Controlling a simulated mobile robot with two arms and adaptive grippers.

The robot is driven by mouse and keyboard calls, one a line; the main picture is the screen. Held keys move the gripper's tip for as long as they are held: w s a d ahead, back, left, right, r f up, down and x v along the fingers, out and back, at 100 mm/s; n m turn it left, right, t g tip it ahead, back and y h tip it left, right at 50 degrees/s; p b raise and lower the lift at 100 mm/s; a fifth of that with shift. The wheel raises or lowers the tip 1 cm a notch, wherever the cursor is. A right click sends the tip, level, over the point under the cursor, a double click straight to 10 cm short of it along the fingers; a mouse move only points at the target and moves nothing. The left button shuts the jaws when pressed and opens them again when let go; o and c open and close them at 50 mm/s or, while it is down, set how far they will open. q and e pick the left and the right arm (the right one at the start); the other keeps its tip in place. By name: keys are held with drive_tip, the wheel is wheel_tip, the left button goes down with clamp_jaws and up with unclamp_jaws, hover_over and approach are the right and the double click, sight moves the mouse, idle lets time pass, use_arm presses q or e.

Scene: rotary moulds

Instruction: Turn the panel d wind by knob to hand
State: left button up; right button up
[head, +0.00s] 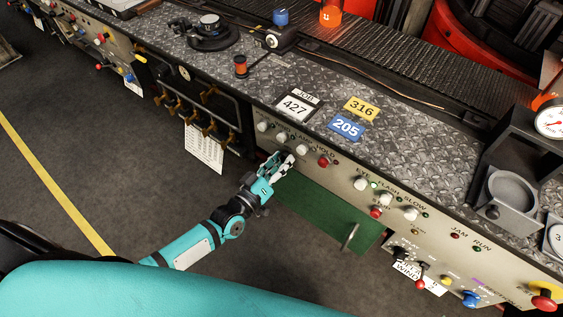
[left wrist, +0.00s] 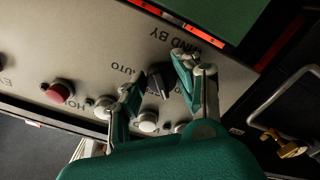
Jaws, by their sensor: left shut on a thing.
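My left gripper (head: 281,158) reaches the front of the console in the head view, below the row of white buttons, and hides the knob there. In the left wrist view the same gripper (left wrist: 158,70) has its two fingers on either side of the black wind by knob (left wrist: 160,84) and is shut on it. The panel (left wrist: 95,40) shows the upside-down words WIND BY above the knob and AUTO to its left. A finger covers the lettering on the knob's right. Which mark the knob points to I cannot tell. My right gripper is not in view.
A red button (left wrist: 58,92) and white buttons (left wrist: 148,121) sit close by on the panel. Brass hooks (head: 205,125) and a paper sheet (head: 204,148) are to the left. The floor in front is clear.

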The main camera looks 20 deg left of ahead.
use_arm(q)
drive_tip(key=shift+n, duration=0.5)
drive_tip(key=o, duration=1.1)
drive_tip(key=v, duration=1.2)
